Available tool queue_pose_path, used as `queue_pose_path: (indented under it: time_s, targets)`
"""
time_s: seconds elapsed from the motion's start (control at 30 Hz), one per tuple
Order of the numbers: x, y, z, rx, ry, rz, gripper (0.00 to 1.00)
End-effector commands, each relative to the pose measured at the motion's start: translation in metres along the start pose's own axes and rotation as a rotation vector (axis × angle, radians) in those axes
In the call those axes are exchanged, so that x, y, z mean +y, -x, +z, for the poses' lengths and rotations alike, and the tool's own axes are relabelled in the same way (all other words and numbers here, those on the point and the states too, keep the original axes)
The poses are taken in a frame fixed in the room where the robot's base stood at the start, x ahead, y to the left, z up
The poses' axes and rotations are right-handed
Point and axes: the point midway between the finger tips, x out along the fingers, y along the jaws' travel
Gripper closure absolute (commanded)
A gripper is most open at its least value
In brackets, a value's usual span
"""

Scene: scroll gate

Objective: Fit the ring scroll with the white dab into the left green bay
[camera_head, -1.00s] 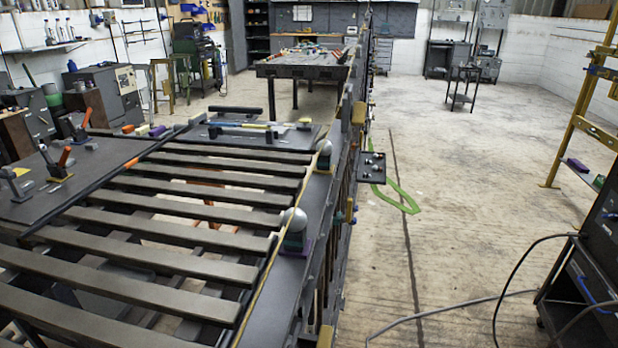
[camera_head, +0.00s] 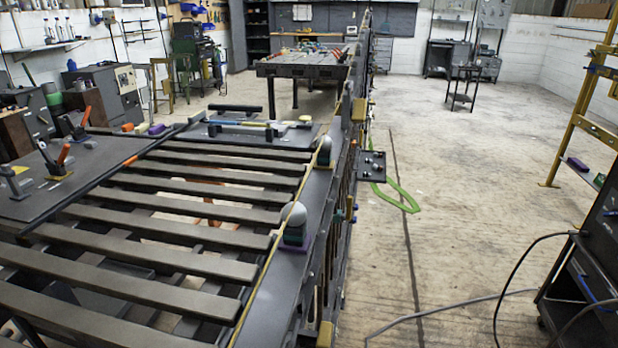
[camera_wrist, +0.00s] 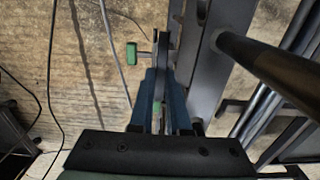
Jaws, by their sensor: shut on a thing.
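My gripper (camera_wrist: 162,112) shows in the wrist view, its blue fingers reaching up from a dark screwed plate. It is shut on a narrow grey piece (camera_wrist: 160,70) standing edge-on between the fingers. I cannot tell from this view whether that piece is the ring scroll, and no white dab shows on it. A long grey gate frame (camera_head: 340,215) stands along the right edge of the slatted bench in the head view. It is seen nearly edge-on, so its bays and any green marking of them cannot be made out. My gripper does not show in the head view.
A green-ended handle (camera_wrist: 131,53) lies close left of the held piece, and a grey bar and dark round rod (camera_wrist: 265,65) lie to its right. The slatted bench (camera_head: 190,195) fills the left. A small dark tray (camera_head: 371,166) juts from the gate. Right floor is mostly open.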

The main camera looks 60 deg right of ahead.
Motion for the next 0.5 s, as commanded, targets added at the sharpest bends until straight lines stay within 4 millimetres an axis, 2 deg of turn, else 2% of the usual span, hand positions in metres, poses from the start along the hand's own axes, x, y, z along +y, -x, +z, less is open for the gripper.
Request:
queue_pose_path:
  time_s: [0.5]
  targets:
    - [-0.0004, -0.0064, -0.0005, 0.001, 0.0, -0.001, 1.0]
